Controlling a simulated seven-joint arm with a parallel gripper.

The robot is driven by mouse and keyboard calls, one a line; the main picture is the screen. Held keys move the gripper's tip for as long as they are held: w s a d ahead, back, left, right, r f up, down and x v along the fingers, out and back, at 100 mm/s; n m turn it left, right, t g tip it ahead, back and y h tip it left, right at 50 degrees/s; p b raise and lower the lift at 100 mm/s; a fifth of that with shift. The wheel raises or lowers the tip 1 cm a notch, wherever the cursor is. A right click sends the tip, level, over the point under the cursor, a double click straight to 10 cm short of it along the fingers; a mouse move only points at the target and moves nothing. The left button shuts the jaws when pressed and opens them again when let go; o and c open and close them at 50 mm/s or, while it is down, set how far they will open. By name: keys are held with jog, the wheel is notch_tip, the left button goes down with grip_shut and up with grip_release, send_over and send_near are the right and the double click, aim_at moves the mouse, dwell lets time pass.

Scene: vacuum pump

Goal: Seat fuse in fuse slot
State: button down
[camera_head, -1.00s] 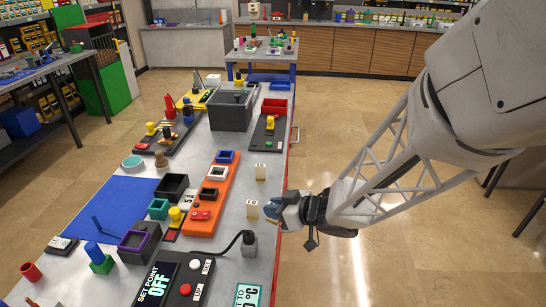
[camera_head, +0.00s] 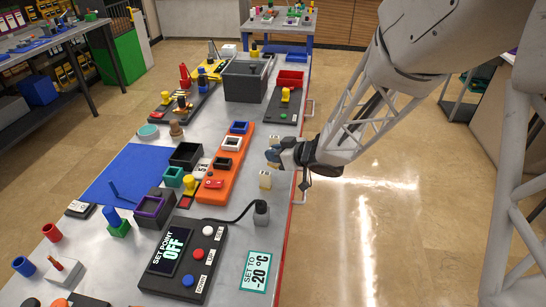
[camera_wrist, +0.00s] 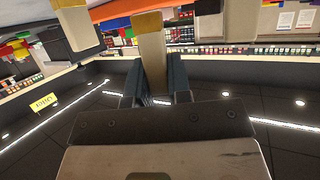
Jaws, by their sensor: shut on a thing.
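My gripper (camera_head: 274,158) is over the right side of the table and is shut on a cream fuse-like block. In the wrist view, this cream block with a gold band (camera_wrist: 151,48) stands between my two dark fingers. In the head view my gripper mostly hides it. An orange strip (camera_head: 205,196) with several coloured sockets and parts lies to the left. I cannot tell which socket is the fuse slot.
A black control box (camera_head: 185,255) with a display stands in front, its cable running to a grey plug (camera_head: 261,212). A blue mat (camera_head: 130,178) lies left. A dark grey bin (camera_head: 246,82) and a red tray (camera_head: 290,77) stand farther back. Bare tabletop lies around the cream blocks.

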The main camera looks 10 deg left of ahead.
jog(key=shift+w+a, duration=0.15)
jog(key=shift+w, duration=0.1)
jog(key=shift+w+a+f, duration=0.1)
jog(key=shift+w+a, duration=0.15)
jog(key=shift+w, duration=0.2)
jog(key=shift+w+a+f, duration=0.1)
jog(key=shift+w+f, duration=0.2)
jog(key=shift+f, duration=1.3)
jog(key=shift+f, duration=0.25)
jog(key=c, duration=1.1)
grip_release()
jog(key=shift+o, duration=0.2)
jog(key=shift+v, duration=4)
